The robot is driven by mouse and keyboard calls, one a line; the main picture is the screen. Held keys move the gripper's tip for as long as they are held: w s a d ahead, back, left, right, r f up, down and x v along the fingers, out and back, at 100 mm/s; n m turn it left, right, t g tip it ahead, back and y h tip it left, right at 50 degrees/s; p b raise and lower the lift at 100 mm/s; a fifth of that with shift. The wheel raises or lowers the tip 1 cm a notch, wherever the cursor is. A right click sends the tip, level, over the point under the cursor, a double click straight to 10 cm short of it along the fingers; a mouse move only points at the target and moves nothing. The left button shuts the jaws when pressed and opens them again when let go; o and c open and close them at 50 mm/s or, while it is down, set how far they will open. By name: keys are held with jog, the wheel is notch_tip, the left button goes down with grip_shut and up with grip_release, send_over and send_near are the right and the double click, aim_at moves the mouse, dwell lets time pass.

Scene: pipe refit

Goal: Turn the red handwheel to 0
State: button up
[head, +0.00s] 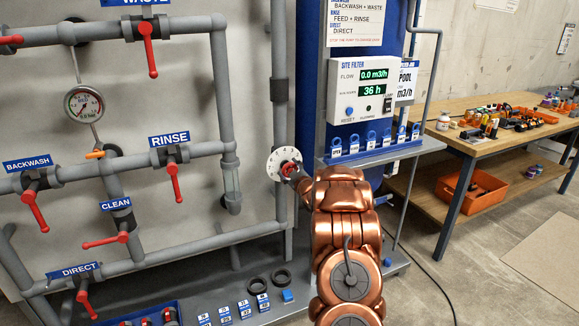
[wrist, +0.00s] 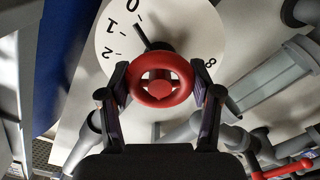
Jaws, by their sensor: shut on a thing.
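The red handwheel (wrist: 160,88) sits in front of a round white dial (wrist: 186,30) with black numbers. In the wrist view a black pointer (wrist: 142,33) sticks out behind the wheel toward the upper left. It points between the 0 and the 1 marks, seemingly nearer the 0. My gripper (wrist: 161,78) has one finger on each side of the wheel rim and is shut on it. In the head view the dial (head: 273,164) and wheel (head: 290,169) show beyond my copper arm, which hides the fingers there.
Grey pipes with red-handled valves (head: 172,168) fill the panel on the left. A vertical grey pipe (head: 280,110) runs by the dial. The site filter box (head: 364,95) and a grey shelf (head: 400,150) stand close right of it. A wooden workbench (head: 480,145) is further right.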

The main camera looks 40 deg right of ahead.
jog(key=shift+m+p, duration=0.3)
jog(key=shift+m, duration=0.2)
jog(key=o, duration=1.1)
jog(key=shift+v, duration=6)
